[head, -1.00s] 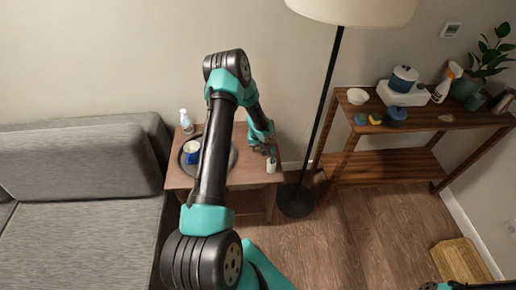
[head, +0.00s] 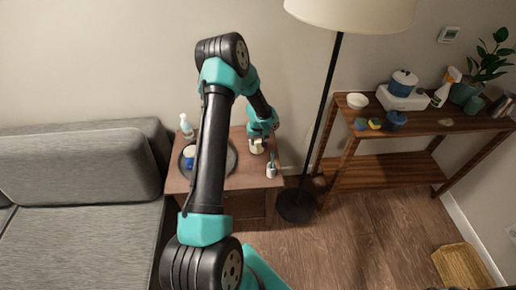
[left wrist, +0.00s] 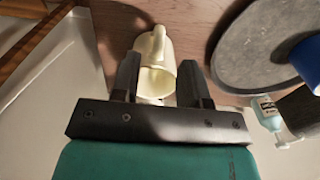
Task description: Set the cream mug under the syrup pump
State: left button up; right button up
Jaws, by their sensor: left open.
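The cream mug (head: 256,147) stands on the right part of the small wooden table in the head view. It also shows in the left wrist view (left wrist: 158,50), its handle facing away from the gripper. My left gripper (head: 259,139) is open at the mug. In the left wrist view its two fingers (left wrist: 158,78) lie on either side of the mug's near part, and contact cannot be told. The pump bottle (head: 185,126) stands at the table's back left; it is also in the left wrist view (left wrist: 268,112). My right gripper is not in view.
A round grey tray (left wrist: 262,60) holds a blue and white cup (head: 189,156). A small pale cup (head: 271,170) stands at the table's front right edge. A floor lamp (head: 328,100) rises right of the table; a sofa (head: 80,180) stands left.

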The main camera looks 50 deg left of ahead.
pick_arm(q)
jog(key=shift+r, duration=1.85)
